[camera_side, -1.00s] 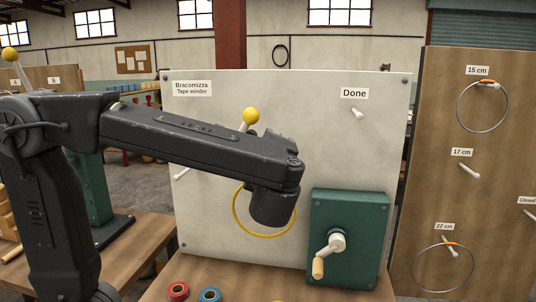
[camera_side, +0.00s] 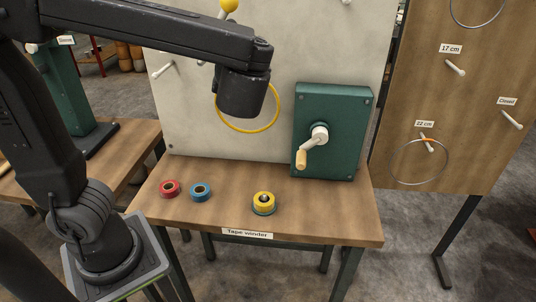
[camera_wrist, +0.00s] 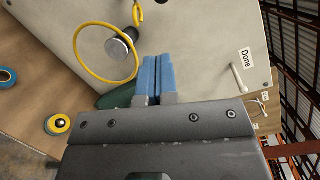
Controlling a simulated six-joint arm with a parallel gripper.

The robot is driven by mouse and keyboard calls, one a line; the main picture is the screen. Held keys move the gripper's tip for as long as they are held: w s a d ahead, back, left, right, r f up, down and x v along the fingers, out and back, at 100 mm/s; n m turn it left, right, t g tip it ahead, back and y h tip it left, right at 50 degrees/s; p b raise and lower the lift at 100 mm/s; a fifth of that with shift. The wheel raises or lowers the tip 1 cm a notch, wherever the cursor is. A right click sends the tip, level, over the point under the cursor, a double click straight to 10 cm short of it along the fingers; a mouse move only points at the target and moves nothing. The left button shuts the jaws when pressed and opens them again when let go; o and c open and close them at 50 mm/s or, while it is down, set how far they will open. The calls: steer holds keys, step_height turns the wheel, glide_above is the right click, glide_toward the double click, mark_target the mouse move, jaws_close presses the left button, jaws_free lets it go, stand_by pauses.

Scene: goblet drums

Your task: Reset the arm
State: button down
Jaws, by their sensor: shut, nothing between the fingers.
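My gripper (camera_wrist: 153,78) shows in the wrist view with its two blue fingers pressed together and nothing between them. It points toward the pale winder board (camera_wrist: 195,35). In the side view my wrist end hangs in front of the same board (camera_side: 182,110), left of the green crank box (camera_side: 345,115), and my fingers are hidden there. A yellow hoop (camera_side: 262,128) shows behind my wrist, partly covered by it.
The winder table (camera_side: 320,215) holds a red tape roll (camera_side: 169,188), a blue roll (camera_side: 200,192) and a yellow roll (camera_side: 264,200). The crank handle (camera_side: 301,160) juts from the green box. A brown peg board (camera_side: 400,105) with a hoop (camera_side: 419,162) stands at right.

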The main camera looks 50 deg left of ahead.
steer(key=s+a+f+n+g+h, duration=0.2)
steer(key=s+a+f+g+h, duration=0.15)
steer(key=f, duration=0.25)
steer(key=s+d+f+n+h, duration=0.6)
steer(key=s+f+n+h, duration=0.1)
steer(key=h, duration=0.4)
steer(key=shift+s+f+n+h, duration=0.2)
steer(key=shift+s+n+h, duration=0.15)
steer(key=shift+s+n, duration=0.55)
steer(key=shift+w, duration=0.15)
